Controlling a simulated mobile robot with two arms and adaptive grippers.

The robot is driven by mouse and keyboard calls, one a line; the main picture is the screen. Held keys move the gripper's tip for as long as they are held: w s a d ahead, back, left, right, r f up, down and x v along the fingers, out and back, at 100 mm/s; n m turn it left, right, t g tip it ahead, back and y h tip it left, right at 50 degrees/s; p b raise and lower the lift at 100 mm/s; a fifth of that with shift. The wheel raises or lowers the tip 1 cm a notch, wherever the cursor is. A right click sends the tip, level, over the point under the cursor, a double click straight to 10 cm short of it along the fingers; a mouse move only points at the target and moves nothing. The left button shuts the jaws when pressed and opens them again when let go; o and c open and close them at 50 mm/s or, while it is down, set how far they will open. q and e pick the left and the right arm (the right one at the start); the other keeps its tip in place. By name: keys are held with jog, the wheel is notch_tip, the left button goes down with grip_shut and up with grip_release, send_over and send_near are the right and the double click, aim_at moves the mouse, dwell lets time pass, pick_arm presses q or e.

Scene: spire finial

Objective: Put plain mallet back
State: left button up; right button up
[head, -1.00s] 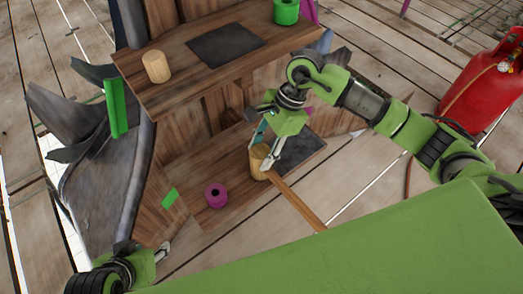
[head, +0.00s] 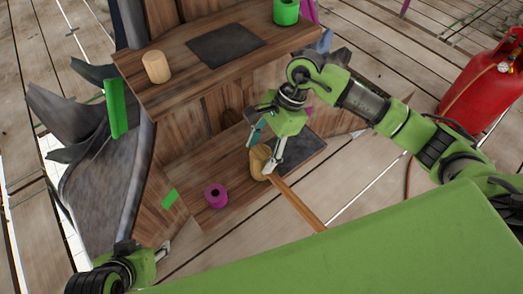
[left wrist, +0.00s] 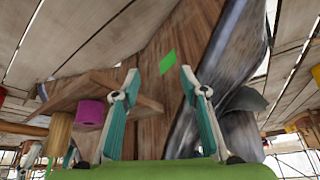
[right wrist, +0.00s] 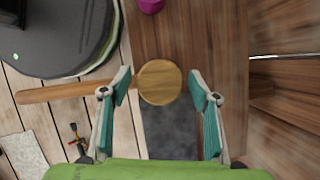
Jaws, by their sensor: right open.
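The plain mallet has a light wooden head (head: 260,161) over the lower shelf (head: 235,215), and its handle (head: 298,204) sticks out past the front edge. My right gripper (head: 267,151) is at the mallet head. In the right wrist view the head's round face (right wrist: 159,82) lies between the open fingers, with gaps beside it, and the handle (right wrist: 60,92) runs left. Beside the head is a dark square pad (head: 305,147), which also shows in the right wrist view (right wrist: 170,130). My left gripper (left wrist: 160,76) is open and empty, low left in the head view (head: 163,250).
A purple spool (head: 216,196) stands on the lower shelf. The upper shelf holds a wooden cylinder (head: 157,67), a bare dark pad (head: 226,43) and a green cylinder (head: 287,12). A red gas bottle (head: 485,80) stands at right.

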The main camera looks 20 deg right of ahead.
jog(key=p+v, duration=0.1)
jog(key=v, duration=0.5)
pick_arm(q)
jog(key=s+g, duration=0.1)
jog(key=s, duration=0.1)
jog(key=s+a+g, duration=0.1)
jog(key=s, duration=0.1)
jog(key=shift+s+a+r+p, duration=0.15)
jog(key=shift+p, duration=0.25)
pick_arm(e)
jog(key=v, duration=0.6)
